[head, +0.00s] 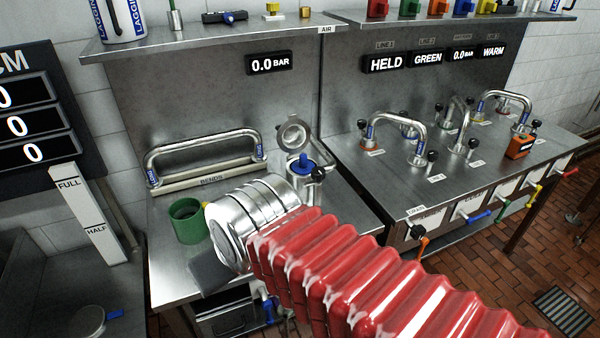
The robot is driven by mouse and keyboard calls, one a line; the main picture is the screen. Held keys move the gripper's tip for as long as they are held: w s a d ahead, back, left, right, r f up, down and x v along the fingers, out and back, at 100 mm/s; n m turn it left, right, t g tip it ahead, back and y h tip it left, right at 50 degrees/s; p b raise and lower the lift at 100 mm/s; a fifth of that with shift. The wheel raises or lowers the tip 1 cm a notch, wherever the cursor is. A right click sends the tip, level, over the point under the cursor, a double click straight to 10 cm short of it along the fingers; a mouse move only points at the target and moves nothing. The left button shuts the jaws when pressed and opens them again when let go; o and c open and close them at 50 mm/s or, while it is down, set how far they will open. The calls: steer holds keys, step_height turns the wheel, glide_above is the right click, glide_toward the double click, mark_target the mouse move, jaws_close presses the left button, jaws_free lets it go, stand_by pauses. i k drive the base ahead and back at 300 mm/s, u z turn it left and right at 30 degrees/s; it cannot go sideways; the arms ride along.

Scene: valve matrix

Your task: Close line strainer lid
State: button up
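The line strainer's round lid (295,134) stands raised and open at the back right of the left steel bench in the head view. Below it is the strainer body (304,165), with a blue piece showing in its mouth and a black knob at its right side. My red-sleeved arm reaches in from the lower right and ends in silver banded sections in front of and left of the strainer, apart from the lid. They partly hide the strainer's lower part. I cannot make out my gripper's fingers or whether they are open.
A green cup (187,221) stands left of my arm's end. A shelf (210,40) runs above. The right bench (460,180) carries bent pipes and black-knobbed valves.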

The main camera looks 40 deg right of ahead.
mark_target(292, 136)
steer(key=u, duration=0.8)
steer(key=k, duration=1.2)
steer(key=z, duration=1.35)
steer(key=i, duration=0.85)
